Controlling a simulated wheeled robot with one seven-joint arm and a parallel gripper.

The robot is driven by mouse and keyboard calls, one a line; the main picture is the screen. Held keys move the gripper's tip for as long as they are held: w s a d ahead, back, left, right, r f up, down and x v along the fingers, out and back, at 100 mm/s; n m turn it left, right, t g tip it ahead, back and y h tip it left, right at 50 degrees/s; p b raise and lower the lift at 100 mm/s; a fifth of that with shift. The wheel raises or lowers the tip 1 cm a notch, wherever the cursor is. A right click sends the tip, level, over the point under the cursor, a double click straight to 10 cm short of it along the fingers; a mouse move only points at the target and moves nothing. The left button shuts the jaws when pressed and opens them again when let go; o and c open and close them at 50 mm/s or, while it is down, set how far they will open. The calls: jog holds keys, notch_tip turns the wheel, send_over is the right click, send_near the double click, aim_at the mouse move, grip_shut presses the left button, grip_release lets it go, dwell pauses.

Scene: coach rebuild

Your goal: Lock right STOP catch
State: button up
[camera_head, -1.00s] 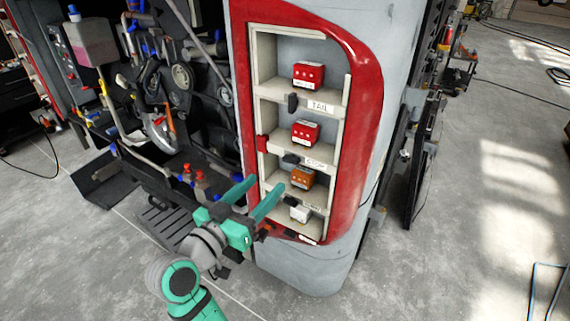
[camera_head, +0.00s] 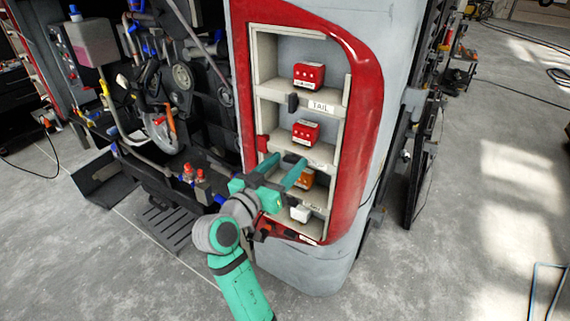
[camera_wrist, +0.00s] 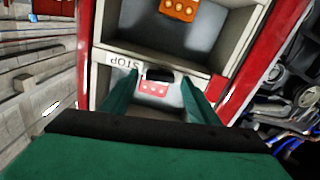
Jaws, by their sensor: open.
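The STOP catch is a small black piece (camera_wrist: 160,74) beside the STOP label (camera_wrist: 123,62) on the shelf edge. In the head view the catch (camera_head: 290,158) shows just past my fingers, under the red STOP lamp (camera_head: 305,132). The lamp also shows partly in the wrist view (camera_wrist: 154,88). My gripper (camera_head: 286,167) is open and reaches into the lamp housing from the lower left. In the wrist view its fingertips (camera_wrist: 158,82) stand on either side of the catch, which is between them or just beyond. I cannot tell whether they touch it.
The TAIL catch (camera_head: 293,103) and TAIL lamp (camera_head: 309,75) are one shelf up. An orange lamp (camera_head: 304,179) and a white lamp (camera_head: 300,213) sit below. A red rim (camera_head: 367,120) surrounds the housing. Dark machinery (camera_head: 175,85) is close on the left.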

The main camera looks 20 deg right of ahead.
jog(key=shift+c, duration=0.6)
jog(key=c, duration=0.9)
jog(key=shift+d, duration=0.1)
jog(key=n, duration=0.8)
jog(key=shift+w+a, duration=0.15)
jog(key=shift+a, duration=0.05)
jog(key=n, duration=0.4)
jog(key=shift+f+n, duration=0.15)
jog(key=shift+n, duration=1.85)
jog(key=shift+f, duration=0.1)
